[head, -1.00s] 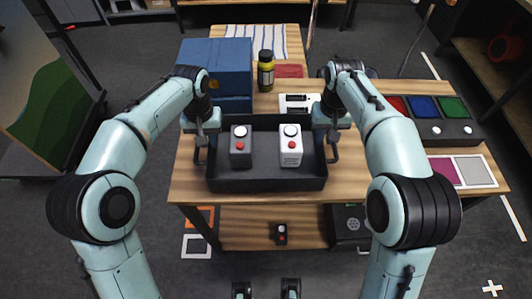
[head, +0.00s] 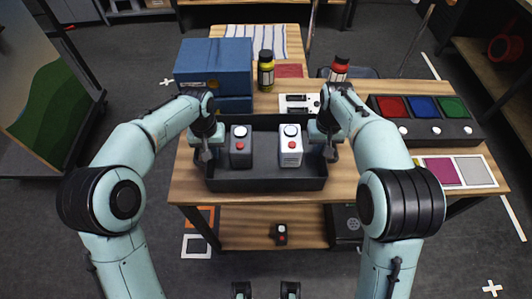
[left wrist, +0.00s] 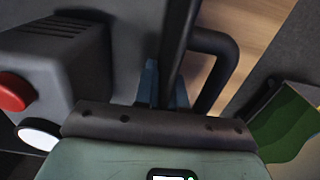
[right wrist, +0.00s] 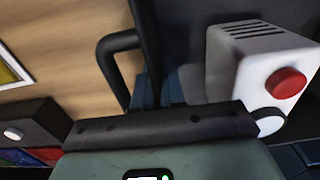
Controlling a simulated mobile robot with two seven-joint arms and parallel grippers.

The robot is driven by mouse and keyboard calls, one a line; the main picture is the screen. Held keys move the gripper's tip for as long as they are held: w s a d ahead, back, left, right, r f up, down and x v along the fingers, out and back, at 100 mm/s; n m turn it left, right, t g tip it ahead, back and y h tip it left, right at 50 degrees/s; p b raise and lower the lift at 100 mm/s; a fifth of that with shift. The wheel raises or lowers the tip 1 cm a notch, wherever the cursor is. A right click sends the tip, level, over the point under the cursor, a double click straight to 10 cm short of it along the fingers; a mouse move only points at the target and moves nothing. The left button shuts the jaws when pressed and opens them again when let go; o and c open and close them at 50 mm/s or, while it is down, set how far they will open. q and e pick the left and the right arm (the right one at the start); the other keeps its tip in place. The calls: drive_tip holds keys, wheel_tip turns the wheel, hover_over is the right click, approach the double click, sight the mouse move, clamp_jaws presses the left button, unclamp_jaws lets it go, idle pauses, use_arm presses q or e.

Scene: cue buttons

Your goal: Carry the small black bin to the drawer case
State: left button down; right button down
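The small black bin (head: 265,182) stands on the wooden table, with a dark grey button box (head: 240,152) and a white button box (head: 290,152) inside. My left gripper (head: 206,155) is at the bin's left wall and my right gripper (head: 330,153) at its right wall. In the left wrist view, the blue fingers (left wrist: 163,85) sit close together on both sides of the wall, beside a loop handle (left wrist: 225,65). The right wrist view shows the fingers (right wrist: 160,90) likewise at the right wall. A blue case (head: 213,66), seemingly the drawer case, stands behind the bin's left side.
A black case with red, blue and green panels (head: 423,121) is at the right. Coloured squares (head: 457,171) lie in front of it.

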use_arm(q)
drive_tip(key=shift+w+r, duration=0.1)
drive_tip(key=shift+r, duration=0.05)
use_arm(e)
drive_tip(key=shift+w+r, duration=0.1)
drive_tip(key=shift+r, duration=0.05)
